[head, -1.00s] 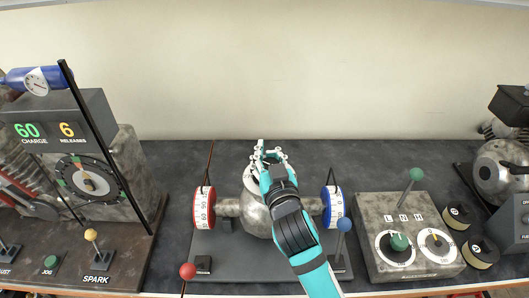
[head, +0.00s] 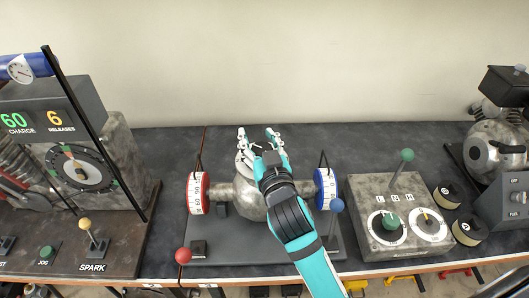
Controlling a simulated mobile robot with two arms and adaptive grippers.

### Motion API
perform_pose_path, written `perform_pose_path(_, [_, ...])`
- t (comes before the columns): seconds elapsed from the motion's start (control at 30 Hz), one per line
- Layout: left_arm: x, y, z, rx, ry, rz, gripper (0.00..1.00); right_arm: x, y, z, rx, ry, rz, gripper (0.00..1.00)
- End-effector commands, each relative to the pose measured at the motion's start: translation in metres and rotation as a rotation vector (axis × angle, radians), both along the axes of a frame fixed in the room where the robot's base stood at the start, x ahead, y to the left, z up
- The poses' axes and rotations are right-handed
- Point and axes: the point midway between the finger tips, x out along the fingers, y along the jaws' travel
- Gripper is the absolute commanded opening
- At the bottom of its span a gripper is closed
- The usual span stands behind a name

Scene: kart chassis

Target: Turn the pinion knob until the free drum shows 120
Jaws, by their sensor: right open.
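My right gripper (head: 257,140) is open, fingers pointing away, over the top of the round metal housing (head: 247,203). A pale disc (head: 242,163) shows at the housing's top, partly hidden behind the gripper; I cannot make out the knob itself. A red-rimmed drum (head: 199,193) with a white number band sits left of the housing. A blue-rimmed drum (head: 326,188) with a white band sits right of it. Their numbers are too small to read surely. A red-ball lever (head: 183,256) and a blue-ball lever (head: 337,205) stand in front. My left gripper is out of view.
Left is a console with a dial (head: 80,173), displays reading 60 and 6, and a spark lever (head: 85,224). Right is a grey box (head: 398,240) with a green-ball lever and two dials. Black spools (head: 467,231) lie beyond it. The bench behind the housing is clear.

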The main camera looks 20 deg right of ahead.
Motion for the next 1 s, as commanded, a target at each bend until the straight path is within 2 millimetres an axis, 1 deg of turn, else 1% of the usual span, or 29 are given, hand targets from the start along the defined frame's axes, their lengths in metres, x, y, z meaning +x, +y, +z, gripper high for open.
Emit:
perform_pose_path(0.3, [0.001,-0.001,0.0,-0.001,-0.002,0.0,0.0,-0.066,0.003,-0.002,0.004,0.007,0.0,0.5])
perform_pose_path(0.4, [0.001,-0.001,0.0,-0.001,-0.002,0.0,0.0,-0.084,0.003,-0.001,0.003,0.006,-0.001,0.5])
perform_pose_path(0.5, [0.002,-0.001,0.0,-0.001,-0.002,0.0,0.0,-0.097,0.004,-0.001,0.002,0.005,-0.001,0.5])
perform_pose_path(0.7, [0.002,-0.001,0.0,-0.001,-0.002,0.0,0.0,-0.11,0.004,0.0,0.001,0.002,0.0,0.5])
perform_pose_path(1.0, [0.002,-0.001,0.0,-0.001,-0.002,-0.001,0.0,-0.111,0.004,0.0,0.001,0.001,0.0,0.5])
